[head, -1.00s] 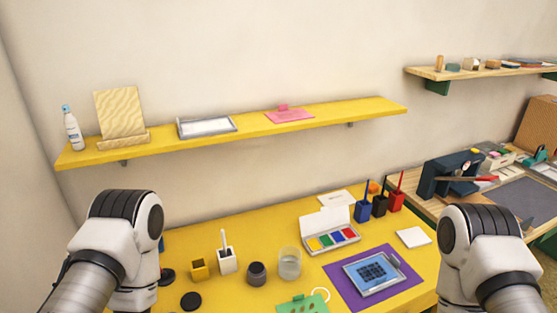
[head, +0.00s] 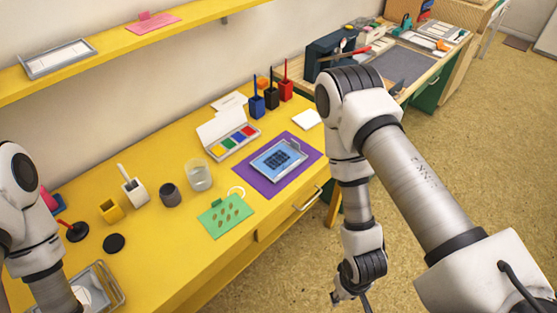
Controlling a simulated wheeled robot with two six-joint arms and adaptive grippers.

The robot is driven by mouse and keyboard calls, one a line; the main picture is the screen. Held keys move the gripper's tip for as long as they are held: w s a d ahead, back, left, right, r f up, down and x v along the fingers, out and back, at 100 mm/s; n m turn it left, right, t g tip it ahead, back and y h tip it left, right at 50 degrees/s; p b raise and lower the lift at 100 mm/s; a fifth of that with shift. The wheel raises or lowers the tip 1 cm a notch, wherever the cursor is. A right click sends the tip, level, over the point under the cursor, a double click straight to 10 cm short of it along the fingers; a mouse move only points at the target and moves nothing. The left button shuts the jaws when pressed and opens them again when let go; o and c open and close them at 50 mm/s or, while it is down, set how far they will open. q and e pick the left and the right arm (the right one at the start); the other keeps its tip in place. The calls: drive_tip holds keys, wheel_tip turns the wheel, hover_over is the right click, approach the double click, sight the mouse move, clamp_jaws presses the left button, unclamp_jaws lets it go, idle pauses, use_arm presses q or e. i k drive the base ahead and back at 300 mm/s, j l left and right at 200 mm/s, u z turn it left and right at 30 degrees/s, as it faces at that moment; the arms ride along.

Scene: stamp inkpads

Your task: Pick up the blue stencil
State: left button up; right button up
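The blue stencil (head: 275,161), a light blue sheet with a dark grid pattern, lies in a grey-framed tray (head: 304,156) on a purple mat (head: 249,184) on the yellow table. My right gripper (head: 350,298) hangs low in front of the table, to the right of the stencil and well apart from it. It is small and partly hidden by its wrist, so its opening is unclear. My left arm shows at the left edge, but its gripper is out of the picture.
A paint box (head: 228,137), a glass (head: 198,175) and several colored pen holders stand behind. A grey tray (head: 107,279) sits at the near left. The shelf (head: 130,45) runs above.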

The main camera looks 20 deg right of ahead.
sight(273, 162)
drive_tip(key=i+l, duration=0.15)
drive_tip(key=l, duration=0.25)
drive_tip(key=i+l+u, duration=0.1)
drive_tip(key=l, duration=0.3)
drive_tip(key=i+l, duration=0.15)
drive_tip(key=l, duration=0.3)
drive_tip(key=i+l+u, duration=0.1)
drive_tip(key=l, duration=0.3)
drive_tip(key=i+l, duration=0.15)
drive_tip(key=l, duration=0.3)
drive_tip(key=i+l+u, duration=0.1)
drive_tip(key=l, duration=0.3)
